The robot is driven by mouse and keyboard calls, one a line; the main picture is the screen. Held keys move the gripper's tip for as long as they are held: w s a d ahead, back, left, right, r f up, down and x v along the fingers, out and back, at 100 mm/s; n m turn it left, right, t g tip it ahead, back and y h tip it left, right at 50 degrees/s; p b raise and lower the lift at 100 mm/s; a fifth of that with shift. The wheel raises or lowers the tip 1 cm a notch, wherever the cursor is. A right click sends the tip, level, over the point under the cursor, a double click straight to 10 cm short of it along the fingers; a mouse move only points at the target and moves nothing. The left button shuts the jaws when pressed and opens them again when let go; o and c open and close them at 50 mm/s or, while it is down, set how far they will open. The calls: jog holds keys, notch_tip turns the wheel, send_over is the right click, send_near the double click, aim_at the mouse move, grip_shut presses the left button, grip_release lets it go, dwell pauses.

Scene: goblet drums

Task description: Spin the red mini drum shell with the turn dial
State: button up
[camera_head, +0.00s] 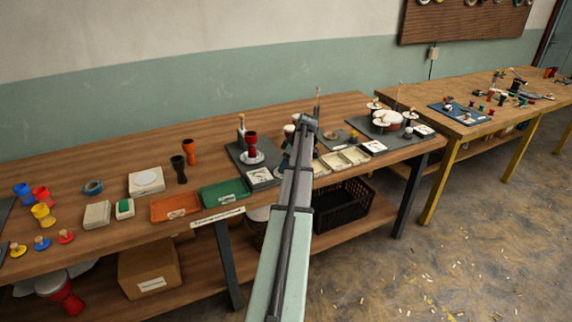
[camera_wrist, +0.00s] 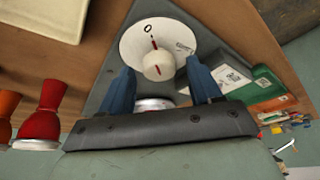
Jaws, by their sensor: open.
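The red mini drum shell (camera_head: 252,141) stands upright on a white round platform (camera_head: 253,157) on a dark board in the head view. The turn dial (camera_wrist: 130,42) shows in the wrist view as a white disc marked 0, with a pale knob (camera_wrist: 158,66) bearing a red line. I cannot pick out the dial in the head view. My gripper (camera_wrist: 162,76) is open and empty, its blue fingers on either side of the knob's near side; contact cannot be told.
A red goblet (camera_wrist: 42,110) and an orange one stand left in the wrist view; whether this red one is the task's shell is unclear. A green tray (camera_head: 225,193) and an orange tray (camera_head: 175,207) lie at the front edge. Cream trays (camera_head: 335,161) lie right of my arm.

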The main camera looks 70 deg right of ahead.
jog(key=shift+w+f, duration=0.1)
jog(key=shift+f, duration=0.1)
jog(key=c, duration=1)
